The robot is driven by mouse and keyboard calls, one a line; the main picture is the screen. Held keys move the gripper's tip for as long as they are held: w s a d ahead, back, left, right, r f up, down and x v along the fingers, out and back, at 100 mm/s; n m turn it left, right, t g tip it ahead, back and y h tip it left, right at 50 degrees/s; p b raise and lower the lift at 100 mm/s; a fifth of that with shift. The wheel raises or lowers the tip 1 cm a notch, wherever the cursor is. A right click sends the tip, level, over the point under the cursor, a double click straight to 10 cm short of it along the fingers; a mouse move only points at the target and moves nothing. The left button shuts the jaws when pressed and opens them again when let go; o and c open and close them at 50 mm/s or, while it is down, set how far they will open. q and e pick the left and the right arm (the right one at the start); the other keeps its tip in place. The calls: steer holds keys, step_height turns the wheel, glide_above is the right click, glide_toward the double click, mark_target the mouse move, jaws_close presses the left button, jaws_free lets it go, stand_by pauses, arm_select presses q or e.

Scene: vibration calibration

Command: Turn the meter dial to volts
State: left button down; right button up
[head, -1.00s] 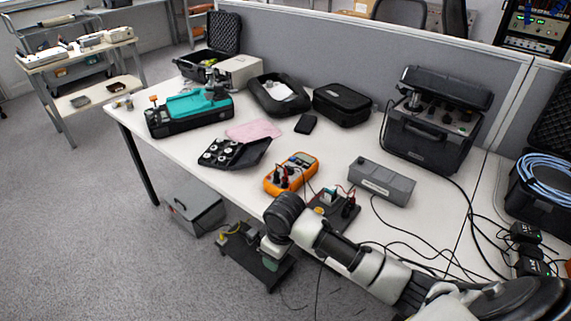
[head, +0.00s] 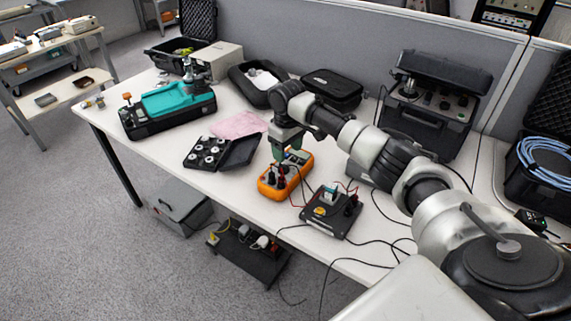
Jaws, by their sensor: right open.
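The orange multimeter (head: 297,178) lies on the white table near its front edge, with leads plugged in at its lower end. My right gripper (head: 278,159) points down over the upper left part of the meter. It is open, and its fingers partly cover the meter's face. The dial and its setting are hidden or too small to read. I cannot tell whether the fingertips touch the meter. My left gripper is not in view.
A black board with terminals and wires (head: 331,211) sits right of the meter. An open black case of round weights (head: 208,152) and a pink cloth (head: 238,125) lie to its left. My right arm covers much of the grey box. Loose cables cross the front edge.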

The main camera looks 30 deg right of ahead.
mark_target(285, 167)
steer(key=f, duration=0.5)
steer(key=shift+w+f, duration=0.15)
steer(key=shift+w, duration=0.1)
steer(key=shift+f, duration=0.75)
steer(key=c, duration=0.9)
steer(key=shift+o, duration=0.2)
steer(key=shift+a+r+m+p, duration=0.1)
steer(key=shift+r+m+p, duration=0.1)
steer(key=shift+m+p, duration=0.35)
steer(key=m+p, duration=0.1)
steer(key=p, duration=0.1)
steer(key=m+p, duration=0.1)
steer(key=p, duration=0.1)
steer(key=shift+a+m, duration=0.2)
steer(key=shift+m, duration=0.05)
steer(key=shift+m+p, duration=0.9)
steer(key=shift+m, duration=0.2)
arm_select(q)
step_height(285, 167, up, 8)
steer(key=p, duration=0.1)
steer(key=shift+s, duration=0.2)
arm_select(e)
steer(key=shift+a+f+m, duration=0.1)
steer(key=shift+m, duration=0.9)
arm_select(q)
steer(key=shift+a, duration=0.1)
